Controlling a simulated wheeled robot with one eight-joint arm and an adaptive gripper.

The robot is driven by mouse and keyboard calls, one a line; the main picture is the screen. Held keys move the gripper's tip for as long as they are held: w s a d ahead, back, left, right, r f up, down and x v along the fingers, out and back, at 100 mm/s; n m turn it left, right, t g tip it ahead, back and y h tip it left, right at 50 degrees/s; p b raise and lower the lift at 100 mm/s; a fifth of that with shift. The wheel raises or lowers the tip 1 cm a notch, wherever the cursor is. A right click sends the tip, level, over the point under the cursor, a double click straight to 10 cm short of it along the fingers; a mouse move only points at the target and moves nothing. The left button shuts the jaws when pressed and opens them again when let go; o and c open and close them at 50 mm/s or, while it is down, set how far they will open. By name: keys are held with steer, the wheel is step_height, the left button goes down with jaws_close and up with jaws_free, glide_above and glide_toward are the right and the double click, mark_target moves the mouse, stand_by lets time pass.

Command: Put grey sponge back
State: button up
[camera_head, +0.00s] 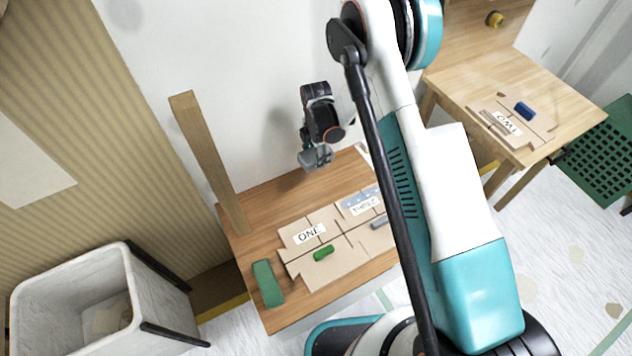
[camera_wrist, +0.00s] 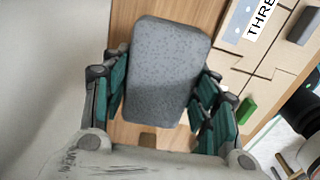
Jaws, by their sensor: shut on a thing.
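The grey sponge (camera_wrist: 160,75) is a speckled block with rounded corners, held between the green-padded fingers of my gripper (camera_wrist: 165,95) in the wrist view. In the head view the gripper (camera_head: 317,155) is above the back of the near wooden table (camera_head: 260,210), close to the white wall. The sponge (camera_head: 318,157) shows at its tip, apart from the tabletop. My gripper is shut on the sponge. The bare wood beneath the sponge is partly hidden by it.
Cardboard panels labelled ONE (camera_head: 309,235) and THREE (camera_head: 364,206) lie on the table, with a green block (camera_head: 323,253) and a grey block (camera_head: 380,221). A green sponge (camera_head: 267,283) lies at the left edge. A wooden post (camera_head: 208,160) rises at the back left. A bin (camera_head: 75,260) stands left.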

mark_target(316, 184)
step_height(316, 184, down, 14)
steer(key=b, duration=0.4)
steer(key=shift+f, duration=0.25)
steer(key=o, duration=1.1)
steer(key=r+p, duration=0.2)
steer(key=r, duration=0.5)
steer(key=r+p, duration=0.3)
steer(key=r, duration=0.4)
steer(key=shift+s+d+r, duration=0.1)
steer(key=shift+d, duration=0.1)
